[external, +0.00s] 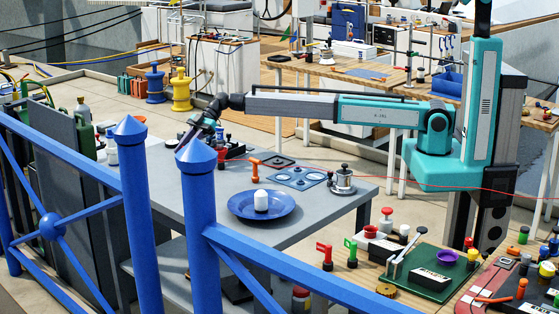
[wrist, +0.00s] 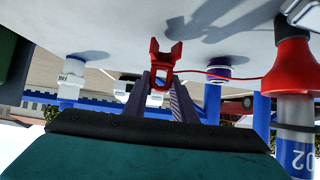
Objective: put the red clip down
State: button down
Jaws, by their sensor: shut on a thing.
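In the wrist view a red clip (wrist: 164,60), with a forked end pointing up in the picture, sits between the fingers of my gripper (wrist: 160,92). The gripper is shut on it. A thin red line runs rightward from near the clip. In the external view my gripper (external: 190,132) is over the far left part of the grey table (external: 338,198), tilted downward. Its fingertips and the clip are largely hidden there, behind the top of a blue post and among dark and red items.
A blue plate (external: 238,208) with a white cylinder (external: 261,201), an orange-handled item (external: 255,168) and a blue panel (external: 297,178) stand on the grey table. Blue railing posts (external: 198,205) stand in front. In the wrist view a red-topped container (wrist: 292,70) is close at right.

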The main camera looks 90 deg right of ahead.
jog(key=shift+f, duration=0.9)
jog(key=shift+f, duration=0.15)
jog(key=c, duration=1.5)
grip_release()
jog(key=shift+o, duration=0.2)
jog(key=shift+r, duration=0.3)
jog(key=shift+s+d+r, duration=0.1)
jog(key=shift+s+d, duration=0.15)
jog(key=shift+d, duration=0.05)
jog(key=b+v, duration=0.2)
jog(key=v, duration=0.9)
jog(key=shift+r, duration=0.15)
